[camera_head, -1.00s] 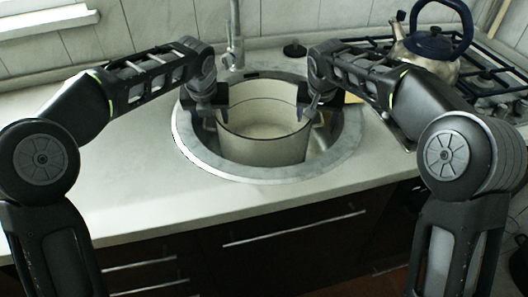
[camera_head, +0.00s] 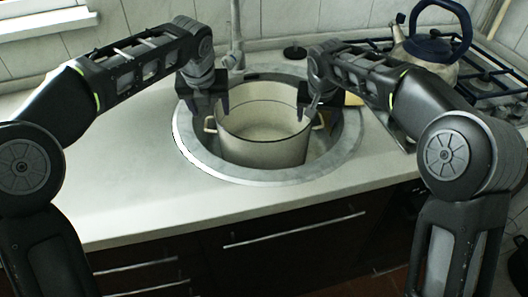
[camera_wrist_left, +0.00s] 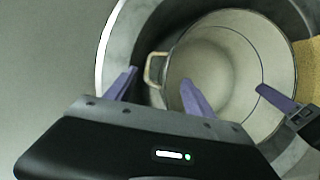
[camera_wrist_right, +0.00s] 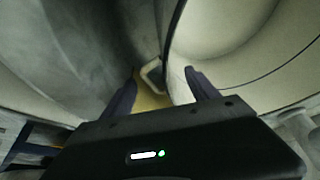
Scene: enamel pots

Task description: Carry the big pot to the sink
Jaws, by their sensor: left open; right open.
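The big cream enamel pot (camera_head: 262,150) stands upright in the round metal sink (camera_head: 190,152), inside its rim. My left gripper (camera_head: 207,108) is open above the pot's left handle (camera_head: 210,125); in the left wrist view this handle (camera_wrist_left: 155,68) shows free just beyond the fingers (camera_wrist_left: 160,90). My right gripper (camera_head: 308,108) is open at the pot's right side. In the right wrist view the right handle (camera_wrist_right: 151,75) lies between and beyond the open fingers (camera_wrist_right: 160,92); I cannot tell whether they touch it.
The faucet (camera_head: 236,40) rises behind the sink. A kettle (camera_head: 428,48) stands on the gas stove (camera_head: 485,75) at the right. A dark stopper (camera_head: 294,51) lies on the counter behind the sink. The counter (camera_head: 120,185) at the left is clear.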

